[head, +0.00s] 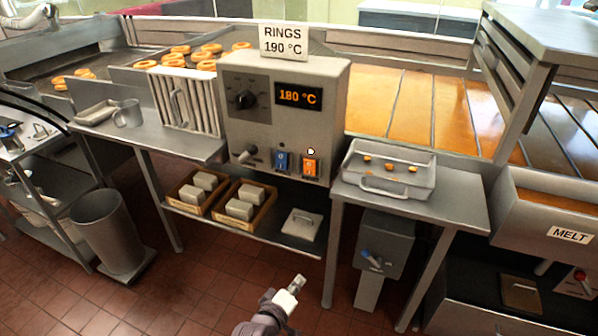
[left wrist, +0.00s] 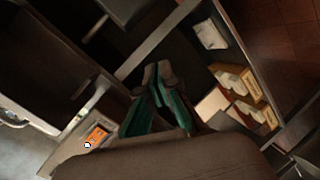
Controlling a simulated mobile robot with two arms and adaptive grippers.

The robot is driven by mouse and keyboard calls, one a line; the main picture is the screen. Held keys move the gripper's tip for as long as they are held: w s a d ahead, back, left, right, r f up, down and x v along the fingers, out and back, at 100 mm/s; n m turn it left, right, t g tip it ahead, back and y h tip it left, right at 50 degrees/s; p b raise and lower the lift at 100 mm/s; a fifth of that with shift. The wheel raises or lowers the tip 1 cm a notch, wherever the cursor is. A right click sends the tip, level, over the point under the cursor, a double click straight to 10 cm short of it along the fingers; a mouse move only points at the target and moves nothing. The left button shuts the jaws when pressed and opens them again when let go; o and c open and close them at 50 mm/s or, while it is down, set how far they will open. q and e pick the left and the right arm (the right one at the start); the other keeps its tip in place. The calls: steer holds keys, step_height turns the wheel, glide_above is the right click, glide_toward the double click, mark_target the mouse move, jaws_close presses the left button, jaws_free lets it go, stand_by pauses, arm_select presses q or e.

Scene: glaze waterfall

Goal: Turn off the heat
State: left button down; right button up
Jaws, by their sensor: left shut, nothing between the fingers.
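The grey heater control box (head: 290,120) stands at the back centre. Its display (head: 298,95) reads 180 °C in orange. A black dial (head: 244,98) is left of the display. Low on the front are a lever knob (head: 248,153), a blue switch (head: 282,161) and a lit-looking orange switch (head: 310,167), with a small white round spot above the orange one. My left gripper (head: 292,286) is shut and empty, low in front of the box and apart from it. In the left wrist view its fingers (left wrist: 160,84) are together; the orange switch (left wrist: 98,134) shows left of them. My right gripper is not seen.
A sign (head: 284,42) above the box reads RINGS 190 °C. A tray (head: 388,173) stands on the right table. Crates of pale blocks (head: 241,208) sit on the shelf below. A MELT vat (head: 545,220) is at far right, a bin (head: 106,230) at left. Floor in front is open.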

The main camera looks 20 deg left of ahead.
mark_target(308, 164)
arm_select(q)
steer(key=w+a+r+n+t, duration=0.1)
steer(key=a+r+n+t, duration=0.1)
steer(key=r, duration=0.9)
steer(key=w+a+r+n+t+y, duration=0.1)
steer(key=a+r+n+t, duration=0.1)
steer(key=r, duration=0.9)
steer(key=shift+w+r+n+t, duration=0.2)
steer(key=shift+r+n+t, duration=0.15)
steer(key=shift+n+t, duration=0.5)
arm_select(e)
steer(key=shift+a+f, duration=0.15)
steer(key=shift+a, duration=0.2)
arm_select(q)
steer(key=shift+a, duration=0.1)
steer(key=w+b, duration=0.1)
steer(key=w, duration=0.3)
steer(key=w+r+b, duration=0.1)
steer(key=w+b, duration=0.1)
steer(key=w, duration=0.3)
steer(key=w+b, duration=0.1)
steer(key=w, duration=0.3)
steer(key=shift+w+r+b, duration=0.15)
steer(key=shift+b, duration=0.25)
steer(key=shift+w+r, duration=0.15)
steer(key=shift+w, duration=0.15)
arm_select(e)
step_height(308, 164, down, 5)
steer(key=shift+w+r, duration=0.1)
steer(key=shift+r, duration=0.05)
